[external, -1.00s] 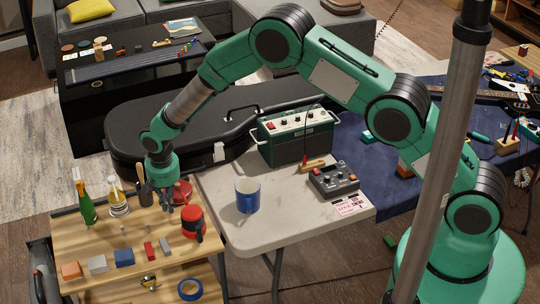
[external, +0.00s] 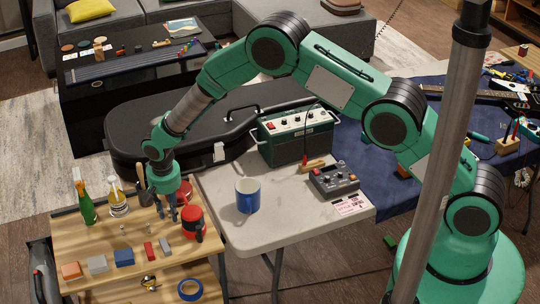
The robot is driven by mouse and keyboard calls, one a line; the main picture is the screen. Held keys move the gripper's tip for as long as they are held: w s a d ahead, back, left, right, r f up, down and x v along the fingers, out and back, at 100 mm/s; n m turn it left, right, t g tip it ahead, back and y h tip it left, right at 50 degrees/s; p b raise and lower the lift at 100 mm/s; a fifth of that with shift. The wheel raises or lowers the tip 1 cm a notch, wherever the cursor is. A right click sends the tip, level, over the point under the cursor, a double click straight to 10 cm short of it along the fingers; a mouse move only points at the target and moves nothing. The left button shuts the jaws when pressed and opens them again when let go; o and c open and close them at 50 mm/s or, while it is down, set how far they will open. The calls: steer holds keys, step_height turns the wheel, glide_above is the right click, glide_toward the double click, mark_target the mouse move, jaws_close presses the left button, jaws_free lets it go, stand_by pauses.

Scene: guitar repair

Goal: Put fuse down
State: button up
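My gripper (external: 167,215) points down over the back right part of the wooden cart top (external: 100,247), just left of a red and black cup-like container (external: 193,222). Its fingers look narrow and dark, and the picture is too small to show whether they hold anything. I cannot make out a fuse for certain. Two tiny pale items (external: 122,229) stand on the cart top left of the gripper, too small to identify.
A green bottle (external: 84,203) and a clear bottle with yellow liquid (external: 118,198) stand at the cart's back left. Several small blocks (external: 124,257) line its front. A round red tin (external: 184,190) is behind the gripper. A blue mug (external: 247,195) stands on the pale table.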

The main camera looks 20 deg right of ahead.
step_height(320, 180, up, 12)
steer(key=s+p, duration=0.1)
stand_by(0.8)
steer(key=shift+r, duration=0.1)
stand_by(0.4)
stand_by(0.3)
